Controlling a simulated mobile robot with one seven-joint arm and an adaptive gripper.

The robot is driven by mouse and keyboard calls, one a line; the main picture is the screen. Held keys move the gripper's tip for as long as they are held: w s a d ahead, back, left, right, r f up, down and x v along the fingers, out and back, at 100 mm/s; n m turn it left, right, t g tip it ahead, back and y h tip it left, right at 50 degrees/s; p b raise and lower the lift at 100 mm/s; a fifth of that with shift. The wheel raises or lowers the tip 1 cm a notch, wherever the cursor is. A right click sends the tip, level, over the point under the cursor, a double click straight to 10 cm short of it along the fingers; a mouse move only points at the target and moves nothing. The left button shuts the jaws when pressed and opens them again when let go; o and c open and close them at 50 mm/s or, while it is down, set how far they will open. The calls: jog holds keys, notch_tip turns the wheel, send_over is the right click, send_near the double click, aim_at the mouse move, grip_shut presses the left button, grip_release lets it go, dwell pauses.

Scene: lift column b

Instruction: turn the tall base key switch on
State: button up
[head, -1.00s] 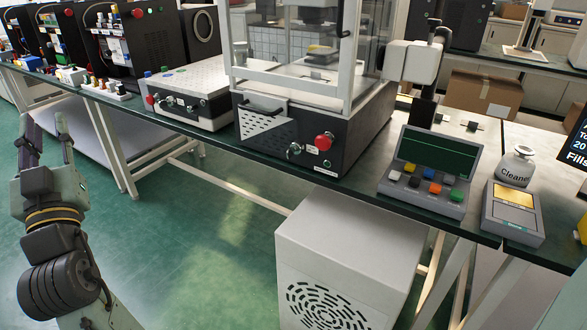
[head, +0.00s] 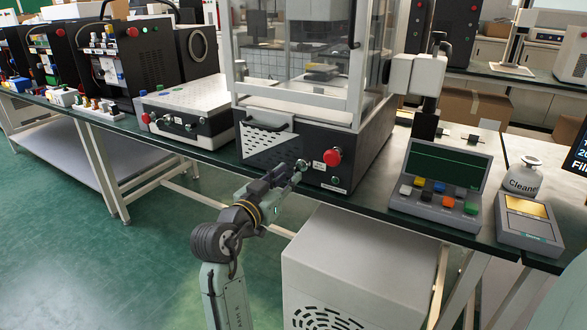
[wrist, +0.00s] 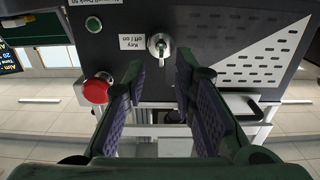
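The key switch (head: 301,165) is a round silver lock with a key in it, on the dark front of the tall machine's base. In the wrist view the key switch (wrist: 159,45) sits beside a white label (wrist: 133,42) reading "Key off on". The key looks roughly upright in that picture; which setting it is at, I cannot tell. My gripper (wrist: 160,68) is open and empty, its two fingers apart on either side of the line to the key. In the head view my gripper (head: 286,173) is just in front of the switch. Contact is not visible.
A red push button (head: 332,157) stands close beside the switch, also in the wrist view (wrist: 97,89), near my finger. A small green button (head: 335,180) is below it. A perforated panel (head: 268,144) lies on the other side. A white cabinet (head: 350,270) stands under the bench.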

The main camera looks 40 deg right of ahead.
aim_at(294, 170)
jog(key=shift+x, duration=1.9)
jog(key=shift+c, duration=0.4)
grip_shut()
